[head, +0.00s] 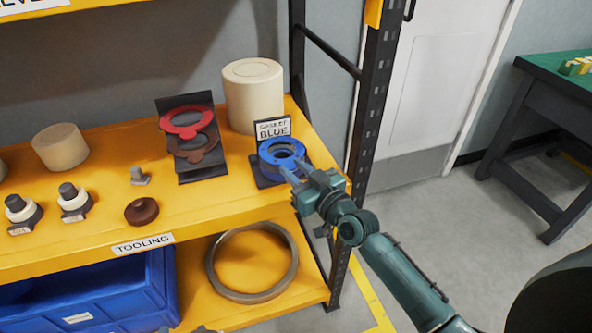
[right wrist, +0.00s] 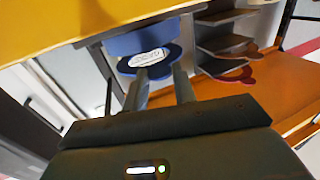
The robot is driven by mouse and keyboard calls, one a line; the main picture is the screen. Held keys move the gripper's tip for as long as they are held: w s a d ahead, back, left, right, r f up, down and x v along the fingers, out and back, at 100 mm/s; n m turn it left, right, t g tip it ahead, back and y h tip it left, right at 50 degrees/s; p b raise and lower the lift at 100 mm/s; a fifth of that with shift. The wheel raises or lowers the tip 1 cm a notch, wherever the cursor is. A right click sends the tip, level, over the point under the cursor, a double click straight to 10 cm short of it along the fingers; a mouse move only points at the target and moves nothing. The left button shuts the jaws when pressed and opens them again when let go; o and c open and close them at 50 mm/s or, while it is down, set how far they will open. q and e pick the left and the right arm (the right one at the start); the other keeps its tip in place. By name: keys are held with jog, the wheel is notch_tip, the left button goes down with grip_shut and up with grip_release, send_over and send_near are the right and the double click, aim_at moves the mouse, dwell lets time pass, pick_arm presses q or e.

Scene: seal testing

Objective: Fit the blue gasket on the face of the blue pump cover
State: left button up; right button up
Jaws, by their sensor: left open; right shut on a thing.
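In the right wrist view the fingers (right wrist: 162,85) reach the blue gasket (right wrist: 127,66), which has a white oval label behind the fingertips. I cannot tell if it is lifted off the stand. A small grey tip at the bottom edge of the head view seems to be my left gripper (head: 206,330).
A dark rack (head: 196,172) with a red gasket (head: 187,121) and a brown one stands left of the blue gasket. A cream cylinder (head: 253,97) stands behind. A black shelf post (head: 372,100) is close on the right. A blue bin (head: 90,295) and large ring (head: 212,268) are below.

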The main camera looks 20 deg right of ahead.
jog(key=shift+f, duration=0.15)
jog(key=shift+f+b, duration=0.35)
jog(key=shift+f, duration=0.1)
dwell(0.7)
jog(key=o, duration=1)
jog(key=shift+s+d+p, duration=0.1)
jog(key=shift+s+p, duration=1.15)
jog(key=shift+s, duration=1.3)
